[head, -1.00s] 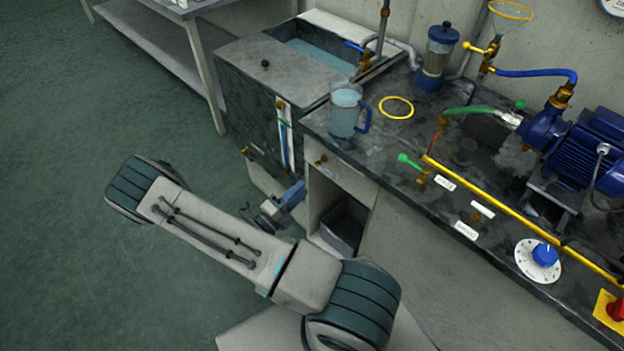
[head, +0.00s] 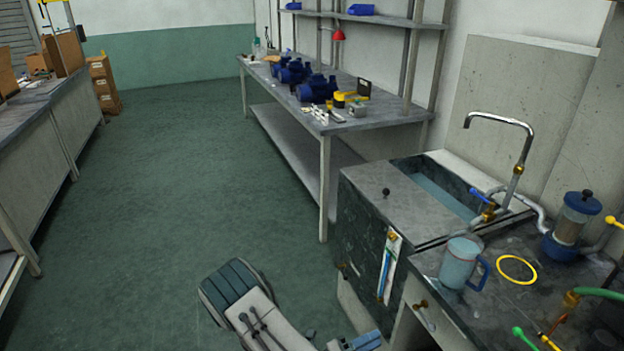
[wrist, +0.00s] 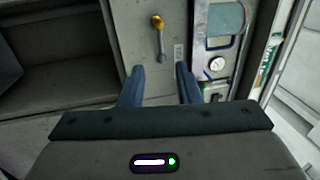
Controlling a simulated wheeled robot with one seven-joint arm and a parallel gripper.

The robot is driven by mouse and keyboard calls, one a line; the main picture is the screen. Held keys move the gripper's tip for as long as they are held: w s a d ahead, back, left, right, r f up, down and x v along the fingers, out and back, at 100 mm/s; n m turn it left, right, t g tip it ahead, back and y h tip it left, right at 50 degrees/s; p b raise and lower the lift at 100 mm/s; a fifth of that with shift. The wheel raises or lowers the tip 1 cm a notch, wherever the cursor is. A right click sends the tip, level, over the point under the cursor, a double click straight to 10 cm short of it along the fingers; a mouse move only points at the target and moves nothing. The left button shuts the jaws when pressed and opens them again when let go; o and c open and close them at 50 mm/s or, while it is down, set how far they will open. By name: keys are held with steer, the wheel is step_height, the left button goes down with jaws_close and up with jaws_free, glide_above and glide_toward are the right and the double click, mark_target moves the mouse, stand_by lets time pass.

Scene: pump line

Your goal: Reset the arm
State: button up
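My arm (head: 262,318) folds low at the bottom of the head view, in front of the bench. Most of it is cut off by the frame's lower edge. My gripper shows in the wrist view (wrist: 160,84) as two blue fingers standing apart with nothing between them. It is open and empty. Beyond the fingers is a grey panel with a brass-ended handle (wrist: 158,35). A small part of the gripper's blue end also shows at the bottom of the head view (head: 362,342).
The bench at right holds a blue-handled jug (head: 459,264), a yellow ring (head: 516,270) and a blue-capped canister (head: 573,225), beside a sink (head: 440,190). A far table (head: 385,124) carries blue pumps. The green floor (head: 175,170) at left is open.

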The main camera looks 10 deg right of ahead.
steer(key=s+a+r+n+g+y+p, duration=0.1)
steer(key=s+r+n+y, duration=0.3)
steer(key=r+n, duration=0.7)
steer(key=s+a+r+n+y+p, duration=0.2)
steer(key=s+r+n+y+p, duration=0.1)
steer(key=r+n+y, duration=0.6)
steer(key=s+a+r+n+g+y+p, duration=0.1)
steer(key=s+r+n+y, duration=0.3)
steer(key=r+n, duration=0.9)
steer(key=shift+s+a+r+g+y+p, duration=0.4)
steer(key=shift+r+y+p, duration=0.35)
steer(key=shift+y, duration=0.45)
